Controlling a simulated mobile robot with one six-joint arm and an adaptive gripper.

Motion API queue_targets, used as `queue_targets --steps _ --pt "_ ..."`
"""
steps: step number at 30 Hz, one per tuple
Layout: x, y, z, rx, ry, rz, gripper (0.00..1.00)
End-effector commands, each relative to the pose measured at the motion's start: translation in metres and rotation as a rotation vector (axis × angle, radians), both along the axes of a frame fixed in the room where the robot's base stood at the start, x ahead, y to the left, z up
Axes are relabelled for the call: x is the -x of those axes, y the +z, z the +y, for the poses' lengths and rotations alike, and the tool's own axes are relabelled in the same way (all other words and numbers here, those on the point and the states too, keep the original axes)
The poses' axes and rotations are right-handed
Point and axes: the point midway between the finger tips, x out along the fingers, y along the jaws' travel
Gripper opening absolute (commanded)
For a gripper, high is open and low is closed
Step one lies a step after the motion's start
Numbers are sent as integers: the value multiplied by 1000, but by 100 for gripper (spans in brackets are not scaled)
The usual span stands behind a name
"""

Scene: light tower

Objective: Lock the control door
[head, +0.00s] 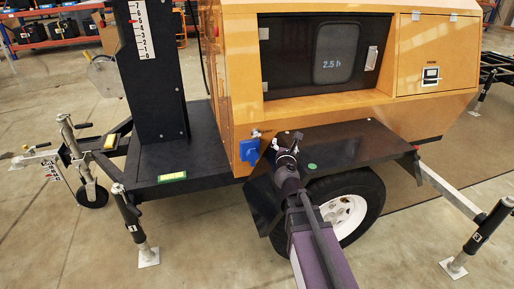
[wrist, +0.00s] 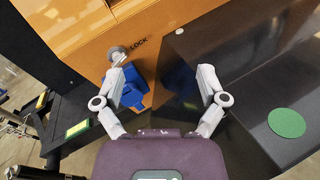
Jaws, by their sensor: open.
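The grey round lock knob (wrist: 117,53) sits on the orange cabinet wall beside the printed word LOCK in the wrist view. It shows small in the head view (head: 256,133). My gripper (wrist: 163,66) is open and empty, its left fingertip at or just in front of the knob; I cannot tell whether they touch. In the head view my gripper (head: 290,142) is low in front of the cabinet, right of the knob. The black door (head: 290,55), with a window reading 2.5 h and a handle at its right, looks closed in its frame.
A blue socket box (head: 249,150) hangs just below the knob, also between my fingers in the wrist view (wrist: 131,92). The black fender (head: 350,145) with a green disc (wrist: 286,122) lies right of my gripper. The black mast (head: 155,80) stands left.

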Motion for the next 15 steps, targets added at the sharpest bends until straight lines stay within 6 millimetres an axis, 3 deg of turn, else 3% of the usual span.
queue_targets --steps 1,6,15 --pt "-3 -17 9 80 39 -7 91" --pt "-8 -38 39 356 166 -38 91" --pt "-9 -55 67 614 280 -72 91"
